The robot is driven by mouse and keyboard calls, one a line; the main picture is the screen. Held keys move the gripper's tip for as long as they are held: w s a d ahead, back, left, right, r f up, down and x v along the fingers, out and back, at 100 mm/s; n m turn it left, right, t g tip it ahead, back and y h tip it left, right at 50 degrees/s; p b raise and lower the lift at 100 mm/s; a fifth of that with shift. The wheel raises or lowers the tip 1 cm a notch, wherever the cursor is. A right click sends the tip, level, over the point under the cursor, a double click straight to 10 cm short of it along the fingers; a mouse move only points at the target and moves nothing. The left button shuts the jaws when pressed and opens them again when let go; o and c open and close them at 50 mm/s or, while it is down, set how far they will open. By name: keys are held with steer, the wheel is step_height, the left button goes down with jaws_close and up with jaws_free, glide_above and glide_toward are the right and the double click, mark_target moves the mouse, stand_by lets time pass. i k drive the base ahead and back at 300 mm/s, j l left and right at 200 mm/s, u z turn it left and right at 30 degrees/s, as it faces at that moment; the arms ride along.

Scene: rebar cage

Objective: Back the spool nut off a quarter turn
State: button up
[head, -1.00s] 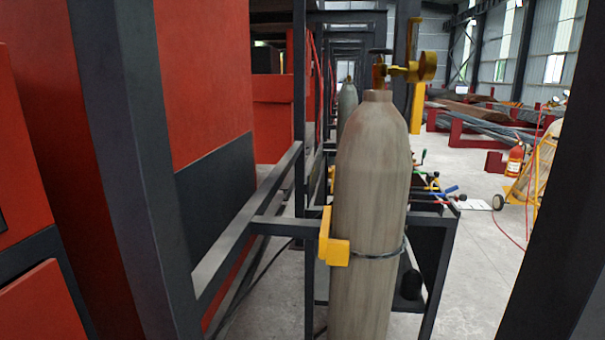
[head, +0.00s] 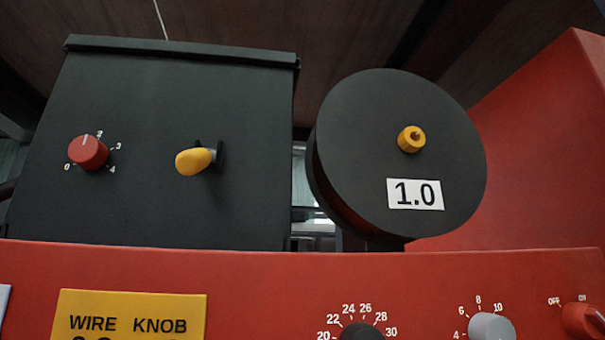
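The spool nut (head: 411,139) is a small yellow knob with a darker centre. It sits near the middle of the face of a large black round spool (head: 360,120). The spool has a white label (head: 415,194) reading 1.0 below the nut. The spool stands upright behind the red panel, right of a black box. My gripper is not in view, and nothing touches the nut.
The black box (head: 245,120) carries a red dial (head: 88,152) marked 0 to 4 and a yellow lever (head: 194,161). The red panel (head: 260,275) below has a yellow sign (head: 130,310), a dark dial (head: 361,332), a grey knob (head: 491,327) and an OFF/ON red knob (head: 583,320).

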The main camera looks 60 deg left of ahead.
mark_target(411, 139)
steer(key=l+u, duration=0.1)
steer(key=u, duration=0.3)
steer(key=i+l+u, duration=0.1)
steer(key=u, duration=0.35)
steer(key=l+u, duration=0.15)
steer(key=u, duration=0.25)
